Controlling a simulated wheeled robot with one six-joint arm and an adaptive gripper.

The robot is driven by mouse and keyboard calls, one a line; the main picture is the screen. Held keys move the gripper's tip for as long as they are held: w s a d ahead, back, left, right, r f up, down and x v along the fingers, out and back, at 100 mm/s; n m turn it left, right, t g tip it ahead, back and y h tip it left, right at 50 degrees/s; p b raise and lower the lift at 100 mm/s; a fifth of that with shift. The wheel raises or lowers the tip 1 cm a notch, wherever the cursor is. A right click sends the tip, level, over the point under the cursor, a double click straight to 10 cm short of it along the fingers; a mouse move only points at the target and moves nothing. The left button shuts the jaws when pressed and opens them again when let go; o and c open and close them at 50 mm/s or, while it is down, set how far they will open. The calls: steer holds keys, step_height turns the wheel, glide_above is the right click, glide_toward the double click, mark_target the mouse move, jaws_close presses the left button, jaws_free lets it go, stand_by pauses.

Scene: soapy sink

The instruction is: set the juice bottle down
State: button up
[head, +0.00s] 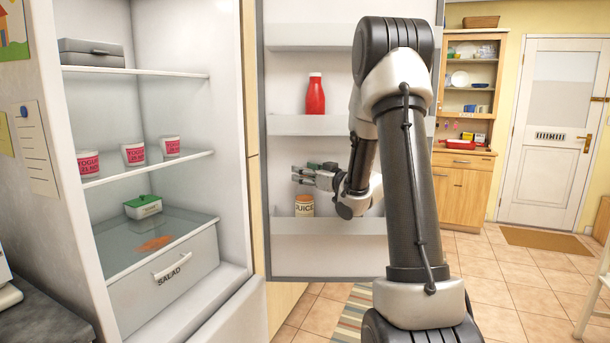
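The juice bottle (304,206) has a cream label reading JUICE and an orange-brown top. It stands upright in the lower shelf of the open fridge door (330,227), its base hidden behind the shelf's front.
A red bottle (315,95) stands in the door shelf above. The open fridge at left holds yogurt cups (133,153), a green-lidded tub (143,206), a grey box (91,53) and a salad drawer (165,272). Tiled floor (490,270) lies open at right.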

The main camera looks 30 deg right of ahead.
steer(key=s+d+r+m+g+h, duration=0.1)
steer(key=s+r+g+h, duration=0.15)
steer(key=s, duration=0.45)
steer(key=s+d+r+m+g+h, duration=0.1)
steer(key=s+d+h, duration=0.1)
steer(key=s+h, duration=0.35)
steer(key=s+a+f+g+y, duration=0.1)
steer(key=s+a+g, duration=0.2)
steer(key=s, duration=0.6)
steer(key=s+a+f+g+y, duration=0.1)
steer(key=s+a+g, duration=0.2)
steer(key=s, duration=0.6)
steer(key=s+a+f+m+g+y, duration=0.1)
steer(key=s+a+f+g, duration=0.1)
steer(key=s+a, duration=0.5)
steer(key=s+g, duration=0.1)
steer(key=s, duration=0.1)
steer(key=shift+s+g, duration=0.35)
steer(key=shift+s, duration=0.05)
